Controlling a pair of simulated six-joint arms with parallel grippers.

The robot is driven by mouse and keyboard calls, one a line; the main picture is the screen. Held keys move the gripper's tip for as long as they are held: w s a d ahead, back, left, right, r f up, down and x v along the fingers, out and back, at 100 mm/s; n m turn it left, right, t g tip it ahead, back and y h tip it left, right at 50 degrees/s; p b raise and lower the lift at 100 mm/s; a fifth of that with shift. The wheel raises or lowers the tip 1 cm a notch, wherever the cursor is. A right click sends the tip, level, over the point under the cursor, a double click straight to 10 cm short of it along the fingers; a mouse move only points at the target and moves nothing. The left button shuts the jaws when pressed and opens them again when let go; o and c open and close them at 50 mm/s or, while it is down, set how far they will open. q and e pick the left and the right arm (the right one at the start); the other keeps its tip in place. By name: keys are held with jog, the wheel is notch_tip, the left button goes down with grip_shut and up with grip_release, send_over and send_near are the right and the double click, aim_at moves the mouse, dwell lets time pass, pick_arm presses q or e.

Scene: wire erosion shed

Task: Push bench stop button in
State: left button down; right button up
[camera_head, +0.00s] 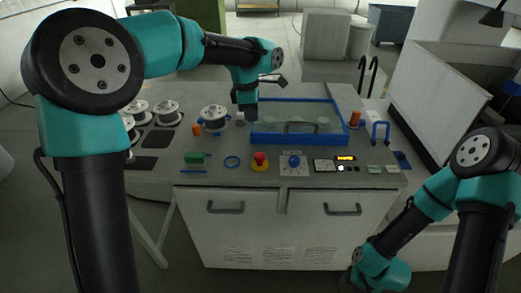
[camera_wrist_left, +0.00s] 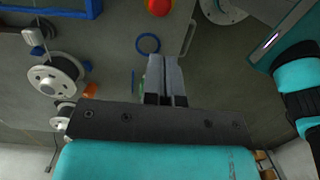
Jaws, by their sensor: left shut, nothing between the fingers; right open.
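The stop button has a red mushroom head (camera_head: 260,157) on a yellow base (camera_head: 260,168), at the front of the grey bench (camera_head: 221,177). In the left wrist view the red head (camera_wrist_left: 160,5) is cut by the top edge. My left gripper (camera_head: 247,112) points down above the bench, behind the button and apart from it, near the left end of the blue-framed tray. Its fingers (camera_wrist_left: 166,75) are shut with nothing between them. My right arm is low at the right; its gripper fingers are not visible.
A blue-framed tray (camera_head: 254,136) lies behind the button. A blue ring (camera_head: 232,162) and a green block (camera_head: 195,158) lie to its left, a blue knob (camera_head: 294,161) to its right. Wire spools (camera_head: 168,110) stand at the left. Bench surface around the button is mostly clear.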

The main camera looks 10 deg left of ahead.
aim_at(258, 156)
pick_arm(q)
jog(key=f, duration=0.4)
jog(key=d+f, duration=0.1)
jog(key=f, duration=0.9)
jog(key=shift+d, duration=0.4)
jog(key=shift+f, duration=0.1)
jog(key=shift+s+f, duration=0.15)
jog(key=shift+f, duration=1.05)
notch_tip(258, 156, up, 15)
jog(key=a, duration=0.1)
jog(key=shift+a+r, duration=0.15)
jog(key=shift+a, duration=0.25)
